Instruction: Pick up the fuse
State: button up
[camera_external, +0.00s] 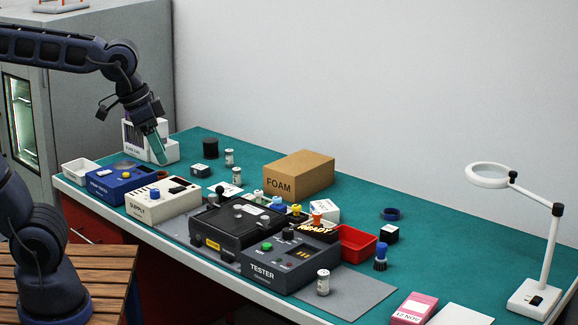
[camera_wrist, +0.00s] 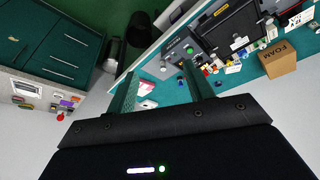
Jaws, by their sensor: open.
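Small pale cylinders with metal-looking ends stand on the green bench: one (camera_external: 229,157) and another (camera_external: 237,176) behind the boxes, and one (camera_external: 323,281) on the grey mat at the front. I cannot tell for sure which is the fuse. My gripper (camera_external: 157,148) is at the far left end of the bench, pointing down in front of a white box (camera_external: 165,152). In the wrist view my gripper (camera_wrist: 160,85) has its two green fingers apart with nothing held between them. No fuse can be made out clearly in the wrist view.
A blue box (camera_external: 122,186), a white supply box (camera_external: 163,199), a black case (camera_external: 238,226) and a tester (camera_external: 275,263) line the front. A foam carton (camera_external: 300,175) stands behind. A magnifier lamp (camera_external: 535,297) is at right. The back right bench is mostly clear.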

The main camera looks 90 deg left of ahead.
jog(key=w+a+n+g, duration=0.2)
jog(key=w+a+n, duration=0.5)
jog(key=w+a, duration=1.2)
jog(key=n+g, duration=0.2)
jog(key=n, duration=0.8)
send_over(237, 169)
jog(key=f, duration=2.4)
jog(key=shift+w+d, duration=0.1)
jog(key=shift+d, duration=0.1)
jog(key=shift+a+f, duration=0.15)
jog(key=shift+a, duration=0.05)
jog(key=shift+f, duration=0.3)
jog(key=f, duration=1)
jog(key=shift+s+a+f, duration=0.1)
jog(key=shift+s, duration=0.1)
jog(key=c, duration=1.1)
